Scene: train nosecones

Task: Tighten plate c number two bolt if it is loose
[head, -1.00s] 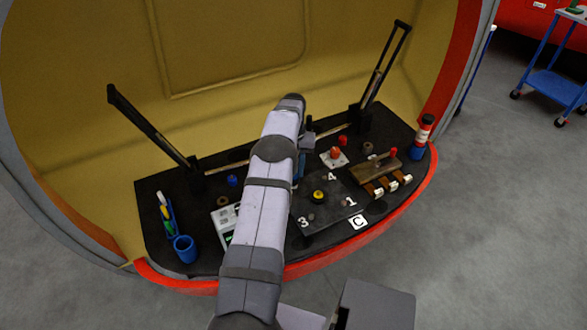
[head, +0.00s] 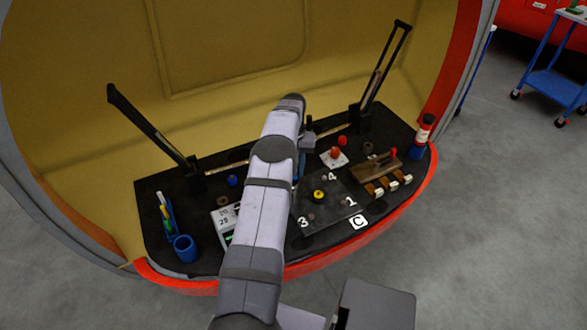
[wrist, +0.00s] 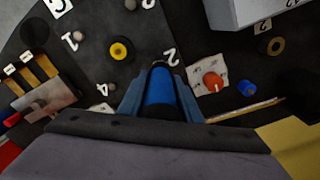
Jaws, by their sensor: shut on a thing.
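Plate C (head: 330,215) is a dark plate with white numbers and a yellow round knob (head: 319,196) in its middle. Its C label (head: 358,222) is at the front edge. In the wrist view, the number 2 label (wrist: 170,56) is just ahead of my gripper (wrist: 160,82). My gripper is shut on a blue tool handle (wrist: 160,90), seen nearly end-on. The tool's tip and the number two bolt are hidden under it, so I cannot tell if they touch or how the bolt sits.
A blue cup (head: 185,248) is at the left.

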